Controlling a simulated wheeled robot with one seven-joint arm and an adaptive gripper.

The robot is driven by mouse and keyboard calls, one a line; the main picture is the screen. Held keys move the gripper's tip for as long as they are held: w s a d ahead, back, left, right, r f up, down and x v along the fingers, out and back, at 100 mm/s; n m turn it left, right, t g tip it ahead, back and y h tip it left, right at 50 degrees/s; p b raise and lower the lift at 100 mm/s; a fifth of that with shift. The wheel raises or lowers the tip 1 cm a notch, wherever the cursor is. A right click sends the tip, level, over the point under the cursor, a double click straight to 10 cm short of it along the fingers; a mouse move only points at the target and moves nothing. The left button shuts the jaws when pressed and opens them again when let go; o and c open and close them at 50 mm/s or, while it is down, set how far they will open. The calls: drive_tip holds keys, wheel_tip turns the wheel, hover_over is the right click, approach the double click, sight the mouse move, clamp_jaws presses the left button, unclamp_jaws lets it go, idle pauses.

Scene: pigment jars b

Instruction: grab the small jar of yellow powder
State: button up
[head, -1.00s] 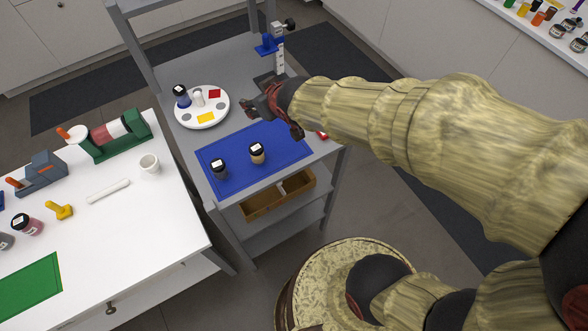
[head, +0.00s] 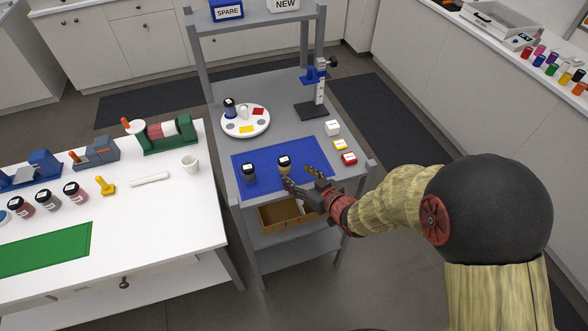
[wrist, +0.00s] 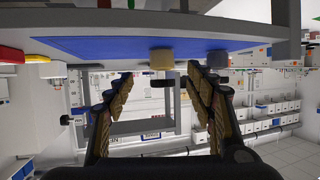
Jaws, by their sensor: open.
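A small jar of tan-yellow powder with a black lid and pale label (head: 284,165) stands upright on the blue mat (head: 270,148) on the grey cart. A similar jar with dark grey contents (head: 249,173) stands to its left. My gripper (head: 298,176) is open and empty, just to the near right of the tan-yellow jar. The wrist view is upside down; there the tan-yellow jar (wrist: 161,59) lies ahead between the open fingers (wrist: 160,77), beyond their tips. The dark jar (wrist: 209,59) is to the right.
A round white palette (head: 264,129) holding a blue jar and a white piece stands behind the mat. Small white, yellow and red boxes (head: 340,146) sit right of it. A stand (head: 312,108) is at the back.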

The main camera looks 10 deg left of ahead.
sight(288, 168)
drive_tip(key=x, duration=0.2)
drive_tip(key=b+x, duration=0.1)
drive_tip(key=x, duration=0.5)
drive_tip(key=shift+a+r, duration=0.15)
drive_tip(key=shift+r, duration=0.25)
drive_tip(key=c, duration=1.3)
